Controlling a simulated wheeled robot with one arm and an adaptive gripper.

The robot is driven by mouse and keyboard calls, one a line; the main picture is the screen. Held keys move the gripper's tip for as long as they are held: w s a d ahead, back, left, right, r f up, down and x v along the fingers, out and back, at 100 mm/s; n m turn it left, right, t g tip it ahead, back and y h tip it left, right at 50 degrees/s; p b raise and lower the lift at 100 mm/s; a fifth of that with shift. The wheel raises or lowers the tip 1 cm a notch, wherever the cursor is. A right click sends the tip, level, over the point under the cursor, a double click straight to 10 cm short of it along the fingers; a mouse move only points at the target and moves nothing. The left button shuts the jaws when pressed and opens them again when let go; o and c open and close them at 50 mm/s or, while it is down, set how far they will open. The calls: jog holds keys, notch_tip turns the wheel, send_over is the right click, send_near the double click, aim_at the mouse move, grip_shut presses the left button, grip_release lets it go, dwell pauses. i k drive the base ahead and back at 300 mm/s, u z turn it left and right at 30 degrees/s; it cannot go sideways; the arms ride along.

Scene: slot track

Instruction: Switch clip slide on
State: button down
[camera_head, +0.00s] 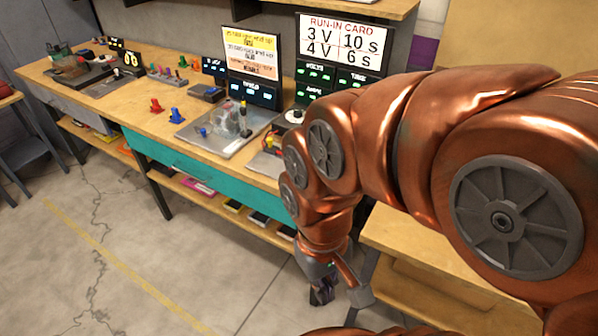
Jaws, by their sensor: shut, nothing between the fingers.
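My gripper (322,292) hangs low at the end of my copper arm, in front of the workbench and below its top. It is small and dark in the view, shut and empty, and touches nothing that I can see. No clip slide can be made out for certain. A grey metal plate (208,137) on the bench carries a clear domed part (230,118), a small blue piece and a yellow-topped post. Part of the bench just right of this plate is hidden behind my arm.
The wooden bench (135,100) has a teal drawer (185,165) and a lower shelf with several flat items. Red and blue pieces (157,106) stand on top. A run-in card (340,40) and lit displays stand behind. The concrete floor (110,250) at left is clear.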

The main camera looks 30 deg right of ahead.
aim_at(269, 148)
jog(key=z, duration=0.85)
jog(key=i, duration=0.3)
jog(key=u, duration=0.35)
jog(key=k, duration=0.65)
jog(key=u, duration=0.4)
jog(key=i, duration=1.3)
